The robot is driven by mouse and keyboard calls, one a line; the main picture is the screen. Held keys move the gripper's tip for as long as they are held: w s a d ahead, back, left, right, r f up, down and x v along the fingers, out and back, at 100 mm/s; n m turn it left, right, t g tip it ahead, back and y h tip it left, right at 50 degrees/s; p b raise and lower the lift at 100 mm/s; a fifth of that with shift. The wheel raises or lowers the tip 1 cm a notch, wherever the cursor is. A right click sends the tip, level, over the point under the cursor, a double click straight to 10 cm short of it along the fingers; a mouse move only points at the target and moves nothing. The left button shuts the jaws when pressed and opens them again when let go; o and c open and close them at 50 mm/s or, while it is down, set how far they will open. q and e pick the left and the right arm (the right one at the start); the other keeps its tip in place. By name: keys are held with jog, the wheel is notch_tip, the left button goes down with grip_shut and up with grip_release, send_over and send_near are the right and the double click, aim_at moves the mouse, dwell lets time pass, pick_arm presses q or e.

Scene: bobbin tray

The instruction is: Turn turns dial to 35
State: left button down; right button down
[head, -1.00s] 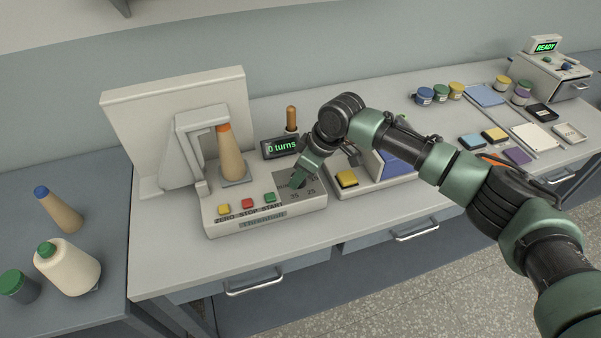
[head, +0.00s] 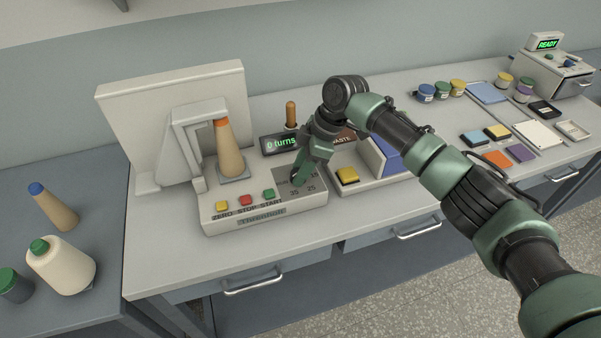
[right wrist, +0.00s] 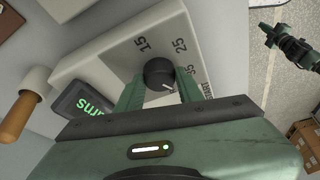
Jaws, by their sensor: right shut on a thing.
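The turns dial (right wrist: 159,73) is a dark round knob with a white mark, on the winder's top panel. In the right wrist view its mark points to the lower right, on the side of the 35 label (right wrist: 193,78), which a finger partly covers. The 15 and 25 labels show above the knob. My right gripper (right wrist: 160,88) is shut on the dial, one finger on each side; in the head view it (head: 296,181) hides the knob. The display (head: 281,144) reads "0 turns". My left gripper (right wrist: 270,35) shows small and far off in the right wrist view; its jaws are unclear.
The winder (head: 262,222) has yellow, red and green buttons and carries a tan cone (head: 230,155). A wooden-handled peg (head: 291,113) stands behind the display. The bench front is clear.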

jog(key=n+b, duration=0.1)
jog(key=n, duration=0.1)
jog(key=n+g+b, duration=0.1)
jog(key=n+b, duration=0.1)
jog(key=shift+w+a+f+g, duration=0.1)
jog(key=shift+g, duration=0.2)
jog(key=shift+n+g+b, duration=0.3)
jog(key=shift+n+b, duration=0.6)
jog(key=shift+n, duration=0.1)
jog(key=shift+h, duration=0.4)
jog(key=c, duration=0.9)
grip_release()
jog(key=b+v, duration=0.1)
jog(key=v, duration=0.7)
